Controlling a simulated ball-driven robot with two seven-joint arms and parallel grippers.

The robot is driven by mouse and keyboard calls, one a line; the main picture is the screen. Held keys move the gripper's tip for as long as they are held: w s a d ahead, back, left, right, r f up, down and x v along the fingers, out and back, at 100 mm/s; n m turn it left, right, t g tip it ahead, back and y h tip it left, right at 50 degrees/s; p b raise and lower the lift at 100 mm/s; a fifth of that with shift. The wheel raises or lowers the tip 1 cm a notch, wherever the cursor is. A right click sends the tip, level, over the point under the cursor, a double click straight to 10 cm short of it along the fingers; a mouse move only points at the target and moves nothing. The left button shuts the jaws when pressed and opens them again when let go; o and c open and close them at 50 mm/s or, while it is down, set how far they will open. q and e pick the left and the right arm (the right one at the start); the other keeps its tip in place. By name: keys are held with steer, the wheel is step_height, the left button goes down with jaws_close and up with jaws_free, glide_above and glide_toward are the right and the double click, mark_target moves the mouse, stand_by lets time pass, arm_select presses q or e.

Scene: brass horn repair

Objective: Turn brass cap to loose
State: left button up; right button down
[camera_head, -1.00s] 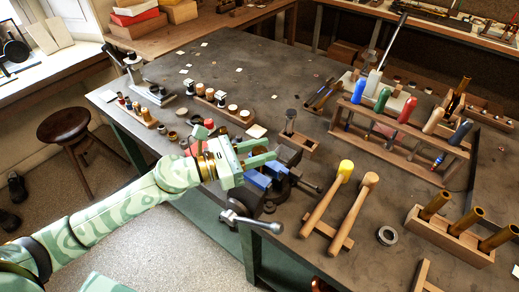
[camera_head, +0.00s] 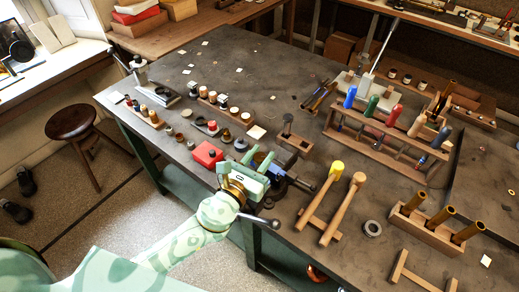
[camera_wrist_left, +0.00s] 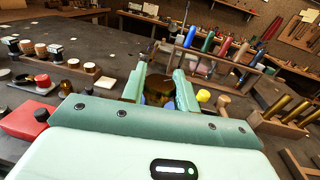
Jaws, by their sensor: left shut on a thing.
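My left gripper (camera_head: 262,162) is over the blue bench vise (camera_head: 278,186) at the table's near edge, its fingers pointing away from me. In the left wrist view the two pale green fingers (camera_wrist_left: 160,92) close on the sides of a dark brass, round piece, which I take as the brass cap (camera_wrist_left: 158,87). In the head view the gripper hides the cap. What the cap sits on is hidden by the gripper body. My right gripper is in neither view.
A red box (camera_head: 207,154) stands just left of the gripper. Two mallets (camera_head: 343,209) lie on a wooden rest to the right. A rack of colored-handled tools (camera_head: 370,130) stands behind them. The vise's lever (camera_head: 258,219) sticks out over the front edge.

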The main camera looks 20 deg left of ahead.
mark_target(260, 157)
arm_select(q)
steer(key=n+y, duration=0.1)
steer(key=y, duration=0.1)
steer(key=shift+n+y, duration=1.8)
steer(key=shift+y, duration=1.1)
steer(key=o, duration=1)
steer(key=shift+c, duration=0.2)
step_height(260, 157, up, 4)
steer(key=p, duration=0.4)
steer(key=shift+r, duration=0.25)
steer(key=s+d+r+p, duration=0.4)
steer(key=s+r+p, duration=0.4)
steer(key=s, duration=0.5)
steer(key=shift+s+r, duration=0.2)
steer(key=shift+r, duration=0.05)
